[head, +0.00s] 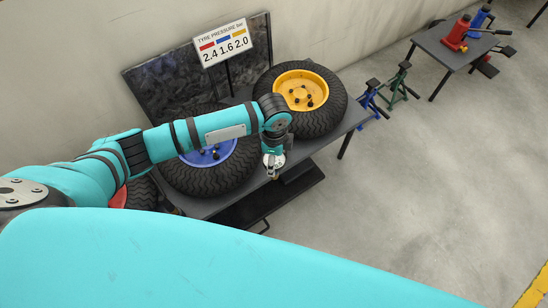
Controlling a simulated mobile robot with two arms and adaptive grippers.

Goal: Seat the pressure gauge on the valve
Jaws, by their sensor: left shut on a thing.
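My left gripper (272,168) points down at the front edge of the bench, between the wheel with the blue rim (208,153) and the wheel with the yellow rim (301,90). It is shut on a small, pale thing, which I take to be the pressure gauge; the fingers hide most of it and its dial cannot be read. The gripper is apart from both wheels. My arm crosses over the blue-rimmed wheel and covers part of it. The valve is too small to tell on either rim. My right gripper is out of view.
A wheel with a red rim (119,198) lies at the left, mostly hidden by my arm. A sign (221,43) reads tyre pressure 2.4, 1.6, 2.0 on red, blue and yellow.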

